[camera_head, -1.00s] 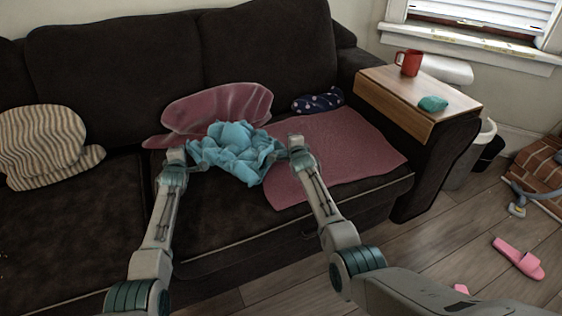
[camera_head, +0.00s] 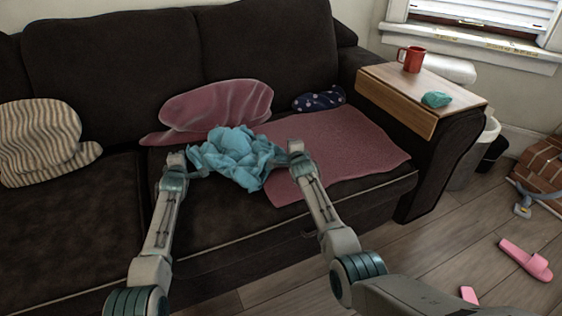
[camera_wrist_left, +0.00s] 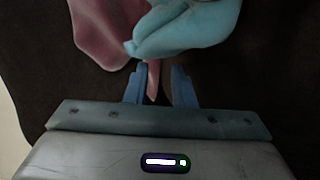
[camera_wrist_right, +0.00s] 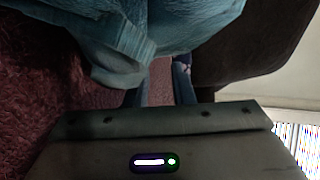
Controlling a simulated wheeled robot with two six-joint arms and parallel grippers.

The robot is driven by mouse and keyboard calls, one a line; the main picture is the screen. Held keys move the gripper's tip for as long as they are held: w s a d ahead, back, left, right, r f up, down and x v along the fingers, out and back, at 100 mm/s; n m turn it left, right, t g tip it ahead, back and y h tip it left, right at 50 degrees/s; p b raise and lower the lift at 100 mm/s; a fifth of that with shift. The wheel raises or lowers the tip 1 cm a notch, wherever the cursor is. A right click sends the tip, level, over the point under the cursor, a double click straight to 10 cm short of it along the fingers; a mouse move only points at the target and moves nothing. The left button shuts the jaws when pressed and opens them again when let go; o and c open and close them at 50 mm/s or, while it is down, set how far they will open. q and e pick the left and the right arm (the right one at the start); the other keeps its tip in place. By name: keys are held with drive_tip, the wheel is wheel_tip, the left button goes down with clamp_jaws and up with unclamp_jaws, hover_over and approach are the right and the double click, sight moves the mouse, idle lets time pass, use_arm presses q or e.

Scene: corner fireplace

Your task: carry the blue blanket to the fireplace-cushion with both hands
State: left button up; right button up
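The blue blanket (camera_head: 236,157) lies crumpled in a heap on the dark sofa seat, between my two grippers. My left gripper (camera_head: 177,163) is at its left side; in the left wrist view the fingers (camera_wrist_left: 158,88) stand apart, with a blue fold just beyond them and a strip of pink cloth behind the gap. My right gripper (camera_head: 296,153) is at its right side; in the right wrist view the fingers (camera_wrist_right: 159,92) stand apart, with a blue fold (camera_wrist_right: 120,65) close in front of them. The fireplace-cushion is not clearly in view.
A pink cushion (camera_head: 215,106) and a pink throw (camera_head: 345,150) lie beside the blanket. A wooden armrest tray (camera_head: 400,95) holds a red mug (camera_head: 411,59) and a teal item (camera_head: 436,99).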

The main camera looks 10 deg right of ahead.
use_arm(q)
drive_tip(key=shift+s+d+f+b, duration=0.1)
drive_tip(key=shift+d+f+b, duration=0.35)
drive_tip(key=shift+d+f, duration=0.15)
use_arm(e)
drive_tip(key=shift+a+f, duration=0.5)
drive_tip(key=shift+f, duration=0.05)
use_arm(q)
drive_tip(key=shift+r, duration=0.15)
use_arm(e)
drive_tip(key=shift+s+r, duration=0.1)
drive_tip(key=shift+s, duration=0.05)
use_arm(q)
drive_tip(key=shift+o, duration=0.2)
drive_tip(key=shift+a, duration=0.7)
use_arm(e)
drive_tip(key=shift+d+f, duration=0.25)
drive_tip(key=shift+d, duration=0.5)
use_arm(q)
drive_tip(key=o, duration=0.4)
drive_tip(key=shift+a, duration=0.25)
use_arm(e)
drive_tip(key=shift+d, duration=0.35)
use_arm(q)
drive_tip(key=shift+o, duration=0.2)
use_arm(e)
drive_tip(key=o, duration=0.5)
use_arm(q)
drive_tip(key=shift+a, duration=0.1)
